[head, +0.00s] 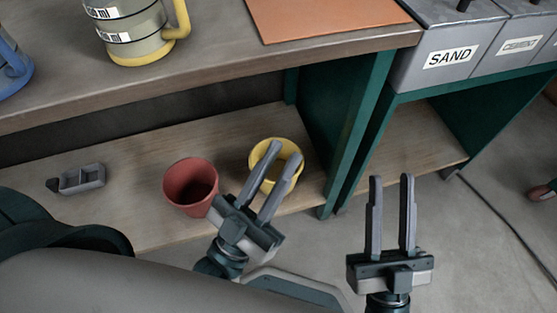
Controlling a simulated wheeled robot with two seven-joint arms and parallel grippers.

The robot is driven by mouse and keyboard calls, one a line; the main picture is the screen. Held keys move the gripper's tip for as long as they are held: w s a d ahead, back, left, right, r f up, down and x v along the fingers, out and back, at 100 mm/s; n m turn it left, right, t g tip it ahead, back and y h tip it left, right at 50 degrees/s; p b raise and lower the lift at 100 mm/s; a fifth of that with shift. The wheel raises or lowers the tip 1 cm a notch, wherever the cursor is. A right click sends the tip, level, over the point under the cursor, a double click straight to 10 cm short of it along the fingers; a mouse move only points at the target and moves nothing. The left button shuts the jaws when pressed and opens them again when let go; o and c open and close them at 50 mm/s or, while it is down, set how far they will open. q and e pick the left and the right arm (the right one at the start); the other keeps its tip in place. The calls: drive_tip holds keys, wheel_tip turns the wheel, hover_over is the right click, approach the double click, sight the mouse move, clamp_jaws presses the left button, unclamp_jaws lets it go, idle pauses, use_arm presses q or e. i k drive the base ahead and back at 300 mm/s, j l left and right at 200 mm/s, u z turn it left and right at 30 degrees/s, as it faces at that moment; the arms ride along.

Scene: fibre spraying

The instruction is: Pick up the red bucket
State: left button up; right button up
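A red bucket (190,184) stands upright on the lower wooden shelf and looks empty. My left gripper (281,163) is open, just right of the red bucket in the picture. Its fingers overlap the view of a yellow bucket (259,154) behind them, and I cannot tell whether they touch it. The gripper body hides a little of the red bucket's right side. My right gripper (391,180) is open and empty, further right, over the floor in the picture.
A small grey tray (81,179) lies on the lower shelf (135,218) at left. The upper tabletop (205,48) overhangs this shelf and carries a measuring jug (133,35). A green table leg (357,130) stands at right, beside SAND (437,62) and CEMENT (513,45) bins.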

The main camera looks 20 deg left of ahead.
sight(190, 185)
drive_tip(key=u, duration=1.45)
